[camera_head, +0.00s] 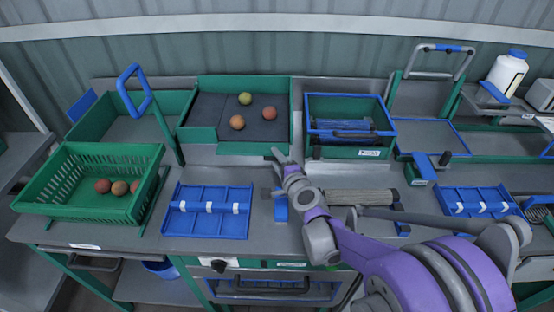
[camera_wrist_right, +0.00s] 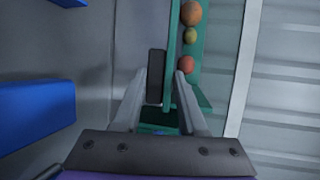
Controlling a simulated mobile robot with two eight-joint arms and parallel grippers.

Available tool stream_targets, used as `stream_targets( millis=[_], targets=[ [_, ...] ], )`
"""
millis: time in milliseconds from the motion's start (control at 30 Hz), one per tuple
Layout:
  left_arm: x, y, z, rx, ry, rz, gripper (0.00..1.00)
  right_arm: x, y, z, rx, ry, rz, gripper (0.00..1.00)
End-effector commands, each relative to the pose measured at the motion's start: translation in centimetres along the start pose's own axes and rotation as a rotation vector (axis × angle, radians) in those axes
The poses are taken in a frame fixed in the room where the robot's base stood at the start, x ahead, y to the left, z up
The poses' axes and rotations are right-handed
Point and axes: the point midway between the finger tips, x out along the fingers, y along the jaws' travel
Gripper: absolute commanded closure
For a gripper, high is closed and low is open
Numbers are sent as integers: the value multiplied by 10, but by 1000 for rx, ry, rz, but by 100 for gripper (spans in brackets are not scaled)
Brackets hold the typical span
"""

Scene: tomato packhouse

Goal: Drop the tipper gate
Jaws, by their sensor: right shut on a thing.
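The tipper is a green-walled tray (camera_head: 285,92) with a dark bed at the back middle in the head view. Its low green front wall, the gate side (camera_head: 240,149), stands upright. Three tomatoes lie on the bed, one yellow-green (camera_head: 245,98) and two reddish (camera_head: 237,122). My right gripper (camera_head: 279,157) is at the right end of the front wall. In the wrist view a dark bar, which looks like the gate's handle (camera_wrist_right: 157,75), stands between its fingers (camera_wrist_right: 160,88). The fingers hide the exact contact. My left gripper is not in view.
A green basket with tomatoes (camera_head: 105,150) stands at left. A blue divided tray (camera_head: 208,225) lies in front of the tipper. A blue-rimmed green bin (camera_head: 350,97) stands right of it. My right arm covers much of the front right of the bench.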

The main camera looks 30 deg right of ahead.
Motion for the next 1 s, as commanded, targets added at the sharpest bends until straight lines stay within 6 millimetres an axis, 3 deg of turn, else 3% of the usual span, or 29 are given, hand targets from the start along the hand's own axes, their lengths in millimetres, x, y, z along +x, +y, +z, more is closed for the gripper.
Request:
stream_targets(
  millis=[33, 100, 467, 567, 1000],
  targets=[
    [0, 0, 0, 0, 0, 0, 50, 0, 0, 0, 0, 0, 0, 55],
    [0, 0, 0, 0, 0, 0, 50, 0, 0, 0, 1, 0, 0, 43],
    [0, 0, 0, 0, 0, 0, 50, -4, 0, 0, 1, 0, 0, 43],
    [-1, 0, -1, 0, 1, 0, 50, -14, -1, 0, 2, 1, 0, 43],
    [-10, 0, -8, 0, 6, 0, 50, -92, -2, -1, 0, 2, 0, 43]
  ],
)
